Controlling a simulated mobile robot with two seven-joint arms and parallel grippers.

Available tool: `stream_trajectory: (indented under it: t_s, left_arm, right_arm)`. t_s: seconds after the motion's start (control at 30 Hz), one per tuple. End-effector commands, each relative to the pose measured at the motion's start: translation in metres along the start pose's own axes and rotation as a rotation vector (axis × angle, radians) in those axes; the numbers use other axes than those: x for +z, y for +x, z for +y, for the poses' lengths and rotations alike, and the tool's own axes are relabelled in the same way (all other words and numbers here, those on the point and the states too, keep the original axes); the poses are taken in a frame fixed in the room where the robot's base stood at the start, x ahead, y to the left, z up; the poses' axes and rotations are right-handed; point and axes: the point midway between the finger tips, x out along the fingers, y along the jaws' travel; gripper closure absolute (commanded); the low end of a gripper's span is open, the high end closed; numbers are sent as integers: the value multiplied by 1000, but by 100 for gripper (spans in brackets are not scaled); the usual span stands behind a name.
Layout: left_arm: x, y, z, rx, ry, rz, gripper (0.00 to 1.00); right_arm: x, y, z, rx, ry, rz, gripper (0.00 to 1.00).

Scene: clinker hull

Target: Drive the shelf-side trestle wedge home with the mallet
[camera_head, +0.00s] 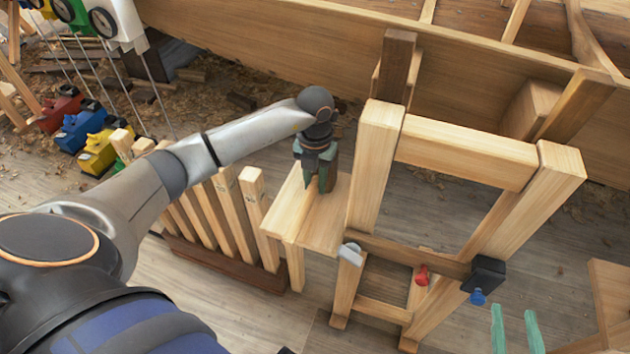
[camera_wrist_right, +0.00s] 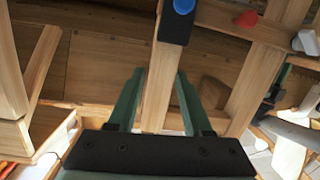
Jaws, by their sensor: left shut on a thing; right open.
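My left gripper (camera_head: 318,178) points down over the small wooden shelf (camera_head: 285,205) beside the trestle (camera_head: 375,165). It is shut on a dark brown thing (camera_head: 333,165), apparently the mallet. The fingers and wrist hide most of it, and I cannot tell whether it touches the shelf. A dark wooden piece (camera_head: 397,65) stands upright behind the trestle's left post, against the hull; I cannot tell whether it is the wedge. My right gripper (camera_head: 515,330) is open low at the right. In the right wrist view its green fingers (camera_wrist_right: 155,100) are apart, with a wooden bar behind the gap.
The hull's planks (camera_head: 270,45) run along the back. Several upright slats (camera_head: 230,210) and toy-like coloured blocks (camera_head: 80,135) stand left.

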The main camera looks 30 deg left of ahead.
Motion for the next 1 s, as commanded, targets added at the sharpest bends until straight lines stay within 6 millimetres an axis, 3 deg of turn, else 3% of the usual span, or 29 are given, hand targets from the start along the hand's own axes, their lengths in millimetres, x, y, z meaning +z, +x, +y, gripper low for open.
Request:
stream_trajectory:
  t_s: [0.57, 0.87, 1.0]
  left_arm:
    - [1, -14, 0, -1, 0, -3, 100]
    - [1, -13, 0, -1, 0, -2, 100]
    - [1, -13, 0, -1, 0, -2, 100]
  right_arm:
    - [-11, -2, 1, 0, 1, -3, 50]
    - [-9, -2, 1, 0, 2, -8, 50]
    - [3, -3, -1, -2, 14, -48, 50]
